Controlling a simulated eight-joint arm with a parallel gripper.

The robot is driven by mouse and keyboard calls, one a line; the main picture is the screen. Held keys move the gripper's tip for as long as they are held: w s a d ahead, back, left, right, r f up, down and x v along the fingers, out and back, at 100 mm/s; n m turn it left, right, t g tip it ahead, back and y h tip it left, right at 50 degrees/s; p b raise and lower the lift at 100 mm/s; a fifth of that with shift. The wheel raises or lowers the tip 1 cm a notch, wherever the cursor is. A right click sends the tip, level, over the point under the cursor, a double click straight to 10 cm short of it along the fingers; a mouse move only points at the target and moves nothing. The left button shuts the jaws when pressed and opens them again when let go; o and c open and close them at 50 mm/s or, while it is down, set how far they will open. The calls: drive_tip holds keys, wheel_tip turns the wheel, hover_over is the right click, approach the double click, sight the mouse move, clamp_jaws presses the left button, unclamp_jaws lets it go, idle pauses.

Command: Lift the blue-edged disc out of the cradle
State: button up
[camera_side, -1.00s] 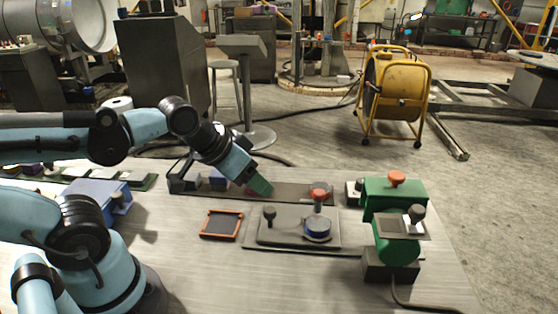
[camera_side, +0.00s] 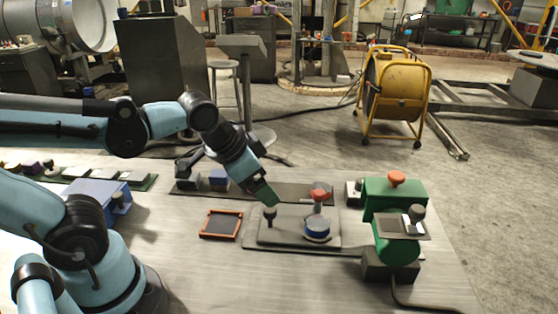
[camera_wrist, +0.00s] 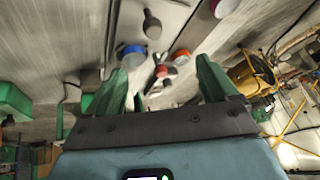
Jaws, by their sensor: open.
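The blue-edged disc (camera_side: 317,229) has a pale top and rests on the right part of a raised grey plate (camera_side: 285,236) on the table. I cannot make out the cradle's shape beneath it. In the wrist view the disc (camera_wrist: 131,51) shows near the left fingertip. My gripper (camera_side: 266,197) has green fingers and is above and to the left of the disc, apart from it. In the wrist view my gripper (camera_wrist: 162,65) has its fingers spread with nothing held between them.
A dark knob (camera_side: 269,213) stands left of the disc, and a red-topped post (camera_side: 318,195) stands behind it. A green machine (camera_side: 395,225) is on the right. An orange-framed tray (camera_side: 221,224) lies left of the plate. The front of the table is clear.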

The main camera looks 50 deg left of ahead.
drive_tip(key=w+d+f+m+g+y, duration=0.1)
drive_tip(key=w+d+m+g+y, duration=0.2)
drive_tip(key=m, duration=0.5)
drive_tip(key=m+t+y, duration=0.2)
drive_tip(key=m+y, duration=0.3)
drive_tip(key=m, duration=0.3)
approach(319, 224)
drive_tip(key=a+r, duration=0.2)
drive_tip(key=d+f+m+y, duration=0.1)
drive_tip(key=d, duration=0.1)
drive_tip(key=s+d+f+m+t, duration=0.1)
drive_tip(key=d+m, duration=0.1)
drive_tip(key=s+d+f+m+y, duration=0.1)
drive_tip(key=d, duration=0.1)
drive_tip(key=shift+f+m+y, duration=0.25)
drive_tip(key=shift+m+y, duration=0.05)
drive_tip(key=shift+d+f+m+t, duration=0.25)
drive_tip(key=shift+d+m+t, duration=0.05)
drive_tip(key=shift+d, duration=0.05)
drive_tip(key=shift+y, duration=0.3)
drive_tip(key=x, duration=0.7)
drive_tip(key=shift+a+r+x, duration=0.1)
drive_tip(key=shift+r+x, duration=0.05)
drive_tip(key=shift+x, duration=1.15)
drive_tip(key=shift+a+r+x, duration=0.15)
drive_tip(key=shift+x, duration=1.15)
drive_tip(key=shift+s, duration=0.2)
drive_tip(key=shift+c, duration=0.3)
drive_tip(key=c, duration=1.4)
